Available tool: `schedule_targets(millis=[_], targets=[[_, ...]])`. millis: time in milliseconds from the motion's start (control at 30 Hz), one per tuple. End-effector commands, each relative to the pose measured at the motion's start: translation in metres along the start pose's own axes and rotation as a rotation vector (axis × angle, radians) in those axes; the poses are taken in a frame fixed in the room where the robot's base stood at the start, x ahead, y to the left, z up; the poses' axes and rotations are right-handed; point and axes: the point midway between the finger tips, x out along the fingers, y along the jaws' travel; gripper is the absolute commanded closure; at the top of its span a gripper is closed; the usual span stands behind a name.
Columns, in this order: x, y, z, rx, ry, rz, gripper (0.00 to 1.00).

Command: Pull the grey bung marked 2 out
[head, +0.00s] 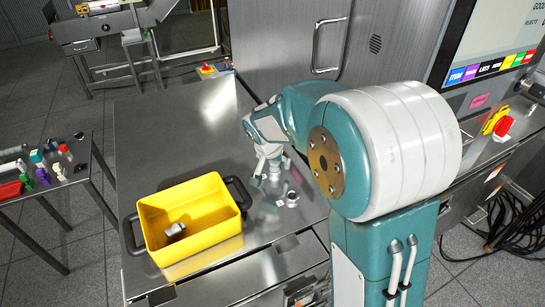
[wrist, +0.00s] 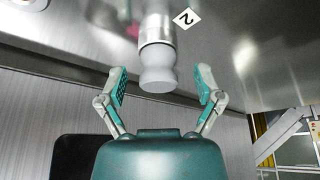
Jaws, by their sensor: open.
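The grey bung (wrist: 157,74) has a rounded, waisted end and sits in a metal collar (wrist: 156,28) in the wrist view. My gripper (wrist: 161,84) is open, with one finger on each side of the bung and visible gaps between. In the head view my gripper (head: 266,172) is low over the steel table. A small metal fitting (head: 292,199) and a white tag (head: 279,203) show just right of it. I cannot tell from the head view whether this fitting holds the same bung.
A yellow bin (head: 205,235) with black handles stands on the steel table (head: 150,130), with a small grey piece (head: 175,230) inside. A side table (head: 70,190) at left holds several small coloured items. A metal cabinet (head: 285,40) stands behind. The table's back left is clear.

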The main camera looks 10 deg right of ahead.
Motion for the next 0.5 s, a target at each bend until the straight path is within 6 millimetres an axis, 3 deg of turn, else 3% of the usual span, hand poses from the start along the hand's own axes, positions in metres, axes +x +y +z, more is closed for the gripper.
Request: schedule_targets(millis=[233, 267, 433, 500], targets=[[0.0015, 0.0000, 0.0001, 0.000, 0.000, 0.000, 0.15], [0.0015, 0.0000, 0.0001, 0.000, 0.000, 0.000, 0.20], [0.0013, -0.0002, 0.0000, 0.000, 0.000, 0.000, 0.96], [0.0014, -0.0003, 0.0001, -0.001, 0.000, -0.001, 1.00]])
